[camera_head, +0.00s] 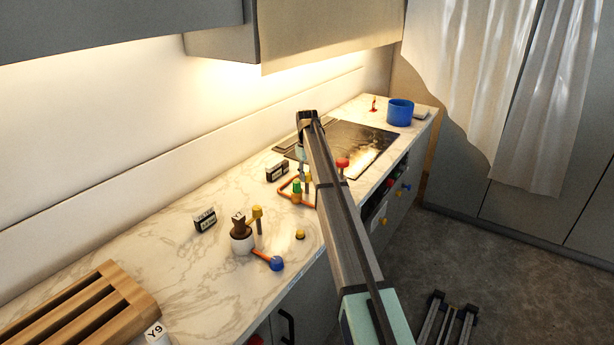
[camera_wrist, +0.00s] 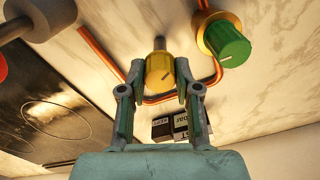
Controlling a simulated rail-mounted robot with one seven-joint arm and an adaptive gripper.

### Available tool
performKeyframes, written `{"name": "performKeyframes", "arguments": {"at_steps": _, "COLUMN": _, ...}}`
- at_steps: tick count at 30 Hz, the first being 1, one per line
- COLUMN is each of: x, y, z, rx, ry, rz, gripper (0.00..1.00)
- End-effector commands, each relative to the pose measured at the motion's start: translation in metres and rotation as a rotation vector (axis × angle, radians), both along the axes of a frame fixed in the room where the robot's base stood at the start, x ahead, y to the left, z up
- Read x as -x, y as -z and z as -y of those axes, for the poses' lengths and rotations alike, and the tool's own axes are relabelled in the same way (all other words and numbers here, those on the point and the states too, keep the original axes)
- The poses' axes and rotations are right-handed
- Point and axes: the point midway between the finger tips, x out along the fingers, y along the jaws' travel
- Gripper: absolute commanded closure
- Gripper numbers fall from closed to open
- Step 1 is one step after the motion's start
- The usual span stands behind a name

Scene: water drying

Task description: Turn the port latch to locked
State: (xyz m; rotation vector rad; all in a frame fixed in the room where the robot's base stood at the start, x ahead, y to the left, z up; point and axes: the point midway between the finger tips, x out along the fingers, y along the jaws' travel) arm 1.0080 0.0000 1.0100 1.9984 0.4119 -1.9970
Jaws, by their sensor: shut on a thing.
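My gripper (camera_wrist: 160,70) is shut on a yellow knob (camera_wrist: 160,75) with a dark line on its face. A finger lies on each side of the knob. In the head view my gripper (camera_head: 302,168) is over the counter by an orange-brown pipe loop, partly hidden by my arm. A green knob with a brass collar (camera_wrist: 228,45) stands beside the held knob; it also shows in the head view (camera_head: 296,188). A small label block (camera_wrist: 172,126) sits just behind the yellow knob; its text is not clearly readable. I cannot tell locked from unlocked.
The copper-coloured pipe (camera_wrist: 100,50) runs around the yellow knob. A dark cooktop (camera_head: 350,143) and a red knob (camera_head: 342,163) are close by. A white pot with a brown piece (camera_head: 241,238), a blue-ended lever (camera_head: 275,262) and a wooden rack (camera_head: 85,305) stand nearer.

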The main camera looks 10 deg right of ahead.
Motion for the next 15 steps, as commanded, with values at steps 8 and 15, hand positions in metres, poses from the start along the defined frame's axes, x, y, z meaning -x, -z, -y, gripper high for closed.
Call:
{"name": "performKeyframes", "arguments": {"at_steps": 8, "x": 0.0004, "y": 0.0020, "z": -0.0002, "rx": 0.001, "ry": -0.263, "rz": -0.001, "gripper": 1.00}}
{"name": "performKeyframes", "arguments": {"at_steps": 15, "x": 0.0005, "y": 0.0017, "z": -0.0002, "rx": 0.000, "ry": -0.491, "rz": -0.001, "gripper": 1.00}}
